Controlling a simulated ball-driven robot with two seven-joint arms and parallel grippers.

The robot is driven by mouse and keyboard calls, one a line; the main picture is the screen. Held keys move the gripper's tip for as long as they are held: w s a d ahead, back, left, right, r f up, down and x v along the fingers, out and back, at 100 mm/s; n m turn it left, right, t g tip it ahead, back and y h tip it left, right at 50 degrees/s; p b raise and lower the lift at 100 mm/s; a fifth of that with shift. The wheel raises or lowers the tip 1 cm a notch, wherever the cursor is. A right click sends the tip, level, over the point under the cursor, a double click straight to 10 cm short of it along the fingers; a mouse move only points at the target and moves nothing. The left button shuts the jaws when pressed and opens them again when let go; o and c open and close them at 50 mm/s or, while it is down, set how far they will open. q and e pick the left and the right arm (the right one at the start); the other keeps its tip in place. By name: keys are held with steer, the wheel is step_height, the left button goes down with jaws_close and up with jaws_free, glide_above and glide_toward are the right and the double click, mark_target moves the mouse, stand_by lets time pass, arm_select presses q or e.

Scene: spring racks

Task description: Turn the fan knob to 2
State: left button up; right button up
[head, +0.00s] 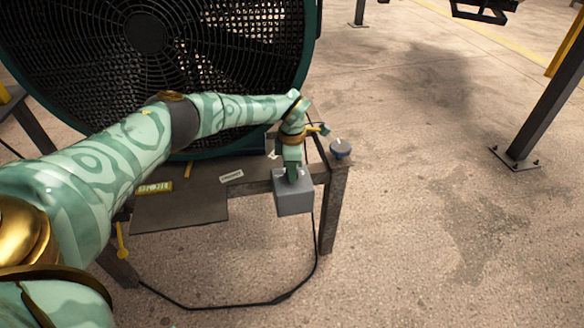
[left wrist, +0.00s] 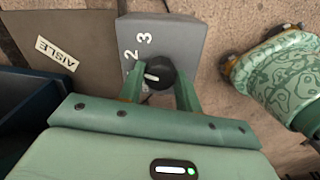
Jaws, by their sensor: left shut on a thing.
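The grey control box (head: 294,200) is fixed at the front edge of the bench below the big fan (head: 147,35). In the left wrist view its face (left wrist: 185,35) carries white digits; a 3 and a 2 can be made out. The black fan knob (left wrist: 160,73) sits on this face. My left gripper (head: 290,176) is shut on the knob, one finger on each side in the left wrist view (left wrist: 160,88). In the head view the gripper hides the knob. My right gripper is not seen.
The dark bench (head: 180,208) bears a label plate (head: 231,176) and a yellow tag (head: 154,187). A black cable (head: 225,306) hangs to the floor. Open floor lies to the right.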

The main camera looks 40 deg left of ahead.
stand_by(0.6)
arm_select(q)
steer(key=o, duration=0.9)
steer(key=shift+o, duration=0.5)
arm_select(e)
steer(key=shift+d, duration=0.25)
arm_select(q)
step_height(320, 180, up, 8)
steer(key=p, duration=0.3)
steer(key=shift+f, duration=0.25)
step_height(320, 180, up, 9)
steer(key=p, duration=0.3)
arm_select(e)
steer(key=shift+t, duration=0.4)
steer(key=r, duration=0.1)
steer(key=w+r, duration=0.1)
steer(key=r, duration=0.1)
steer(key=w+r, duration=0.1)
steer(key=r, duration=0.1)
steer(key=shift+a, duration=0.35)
arm_select(q)
steer(key=shift+f, duration=0.15)
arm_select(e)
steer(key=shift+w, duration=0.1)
